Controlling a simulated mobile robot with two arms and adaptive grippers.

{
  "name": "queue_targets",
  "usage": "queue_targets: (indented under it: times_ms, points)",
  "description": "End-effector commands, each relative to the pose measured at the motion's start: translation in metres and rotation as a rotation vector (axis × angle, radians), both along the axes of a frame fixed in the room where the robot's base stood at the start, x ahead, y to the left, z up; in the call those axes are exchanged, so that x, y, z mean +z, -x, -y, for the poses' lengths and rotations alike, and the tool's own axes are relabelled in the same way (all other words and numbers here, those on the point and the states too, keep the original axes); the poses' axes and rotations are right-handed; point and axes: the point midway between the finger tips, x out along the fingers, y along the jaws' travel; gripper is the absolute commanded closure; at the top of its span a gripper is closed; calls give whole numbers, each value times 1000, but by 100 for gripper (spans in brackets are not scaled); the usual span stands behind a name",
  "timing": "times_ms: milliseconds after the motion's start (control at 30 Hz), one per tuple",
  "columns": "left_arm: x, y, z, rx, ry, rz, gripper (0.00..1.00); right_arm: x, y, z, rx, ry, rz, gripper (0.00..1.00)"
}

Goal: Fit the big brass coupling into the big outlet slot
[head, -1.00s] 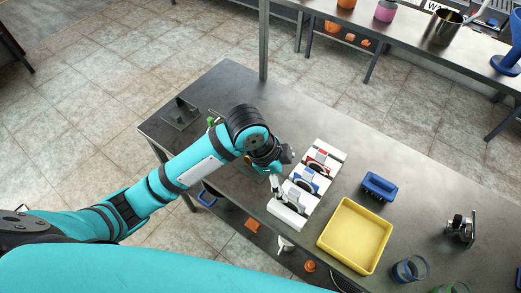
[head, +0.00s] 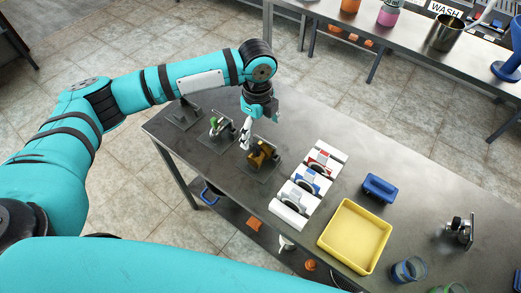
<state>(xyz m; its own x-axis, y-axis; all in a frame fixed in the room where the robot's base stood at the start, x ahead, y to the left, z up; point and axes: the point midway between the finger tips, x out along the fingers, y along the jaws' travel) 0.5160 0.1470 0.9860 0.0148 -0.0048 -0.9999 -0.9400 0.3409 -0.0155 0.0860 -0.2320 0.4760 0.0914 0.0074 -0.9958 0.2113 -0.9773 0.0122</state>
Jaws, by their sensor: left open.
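A brass-coloured piece (head: 262,153), which looks like the big brass coupling, sits on a dark plate near the table's left part. My left gripper (head: 246,133) is open and empty, pointing down just behind and left of the brass piece; I cannot tell if they touch. The white slotted block (head: 290,203) stands to the right of the brass piece. I cannot tell which opening is the big outlet slot. My right gripper is out of view.
A small green-handled fitting (head: 217,126) and a dark bracket (head: 183,115) stand left of the gripper. A yellow tray (head: 341,257), a blue brush-like block (head: 379,188) and a metal fitting (head: 459,231) lie to the right. The table's back middle is clear.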

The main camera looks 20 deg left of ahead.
Motion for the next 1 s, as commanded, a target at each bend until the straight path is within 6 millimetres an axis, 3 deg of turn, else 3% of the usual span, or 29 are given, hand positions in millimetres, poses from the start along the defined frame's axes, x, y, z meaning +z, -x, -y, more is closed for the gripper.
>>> queue_targets:
  times_ms: [200,467,700,1000]
  points:
    - [-38,0,1,-1,0,-2,8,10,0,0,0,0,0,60]
    - [-57,-2,0,1,0,-1,8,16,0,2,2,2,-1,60]
    - [-92,-5,-2,0,-1,-2,8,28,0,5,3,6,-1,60]
    - [-103,-6,-1,-1,1,1,8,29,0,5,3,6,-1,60]
